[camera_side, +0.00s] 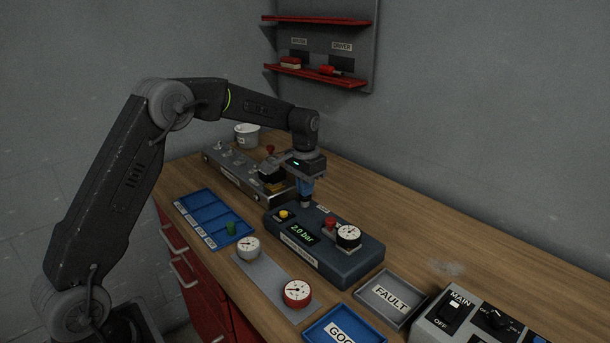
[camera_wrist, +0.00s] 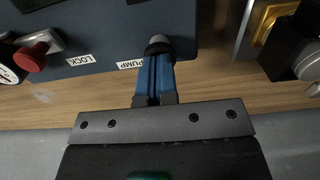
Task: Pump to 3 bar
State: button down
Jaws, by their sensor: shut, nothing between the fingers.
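The dark blue test unit (camera_side: 345,262) stands on the bench, and its green display (camera_side: 302,232) reads 2.0 bar. My gripper (camera_side: 306,196) points down at the unit's back left corner. In the wrist view its blue fingers (camera_wrist: 155,68) are together, with their tips at the grey pump button (camera_wrist: 160,43) beside the PUMP label (camera_wrist: 130,64). I cannot tell whether they touch or press it. A white-faced gauge (camera_side: 348,235) sits on the unit beside the red lock lever (camera_side: 330,222), which also shows in the wrist view (camera_wrist: 33,57). A yellow button (camera_side: 283,214) is at the left.
A grey metal control box (camera_side: 225,168) stands behind. A blue sectioned tray (camera_side: 205,212), a grey plate (camera_side: 265,285) with two gauges, a GOOD tray (camera_side: 318,338), a FAULT tray (camera_side: 372,307) and the MAIN switch box (camera_side: 435,320) surround the unit. Bare bench lies to its right.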

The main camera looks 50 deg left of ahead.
notch_tip(320, 180, up, 14)
dwell(0.5)
dwell(1.2)
jog(key=f+n, duration=0.1)
jog(key=n, duration=0.2)
jog(key=f+n, duration=0.1)
jog(key=n, duration=0.2)
jog(key=f+n, duration=0.2)
jog(key=n, duration=0.1)
jog(key=shift+w+a+f+n+g+h, duration=0.1)
jog(key=shift+w+a+n+g+h, duration=0.2)
jog(key=shift+a+g+h, duration=0.1)
jog(key=shift+s+d+f, duration=0.15)
jog(key=shift+f, duration=1.55)
jog(key=shift+s+d+f, duration=0.15)
jog(key=shift+f, duration=1.65)
